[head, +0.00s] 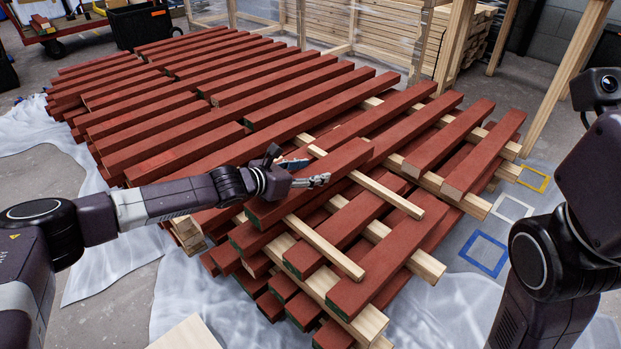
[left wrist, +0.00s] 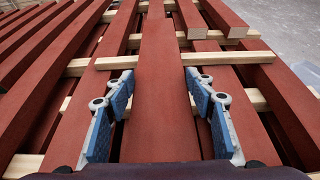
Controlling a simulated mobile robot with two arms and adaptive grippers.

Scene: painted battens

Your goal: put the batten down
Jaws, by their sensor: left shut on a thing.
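My left gripper (head: 306,178) is over the near part of the stack, shut on a red batten (head: 342,161) with a green near end. In the left wrist view, the blue-padded fingers of my left gripper (left wrist: 158,82) stand on both sides of this batten (left wrist: 158,45). The batten crosses above two thin pale strips, a front one (head: 334,255) and a rear one (head: 390,193). Whether it rests on them or hangs just above cannot be told. The right arm shows at the right edge, but its gripper is out of view.
Several rows of red battens (head: 200,120) fill the stack behind and left. More battens (head: 365,285) lie under the strips, on thick pale bearers (head: 425,265). Blue (head: 481,254), white (head: 513,208) and yellow (head: 535,178) squares mark the floor right. A timber frame (head: 455,45) stands behind.

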